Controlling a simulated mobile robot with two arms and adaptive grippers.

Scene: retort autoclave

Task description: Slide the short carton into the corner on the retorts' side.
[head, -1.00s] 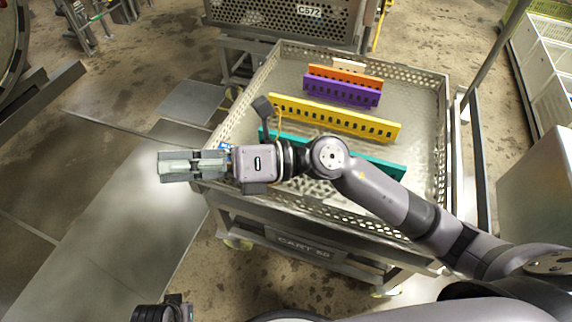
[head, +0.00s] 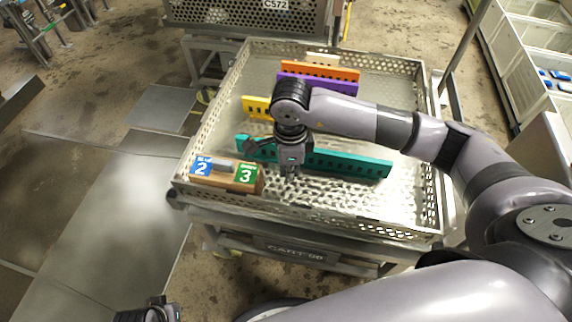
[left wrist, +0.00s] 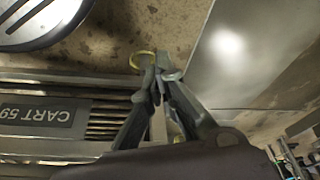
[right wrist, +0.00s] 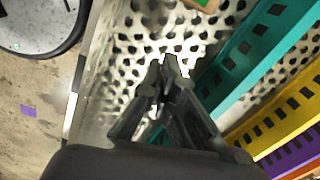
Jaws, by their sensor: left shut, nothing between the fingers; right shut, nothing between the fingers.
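The short carton (head: 222,184), brown with a blue "2" label and a green "3" label on top, lies in the near left corner area of the perforated metal tray (head: 300,220). I cannot tell whether it touches the walls. My right gripper (head: 289,176) is shut and empty, pointing down inside the tray just right of the carton, with a small gap. In the right wrist view, a corner of the carton (right wrist: 206,4) shows at the top, beyond the fingertips (right wrist: 170,66). My left gripper (left wrist: 158,72) is shut and empty, low outside the cart.
A teal slotted divider (head: 345,163) stands just behind my right gripper. Yellow (head: 256,107), purple (head: 330,85) and orange (head: 325,71) dividers stand farther back. The tray rests on a cart (head: 290,248). The tray floor right of my right gripper is clear.

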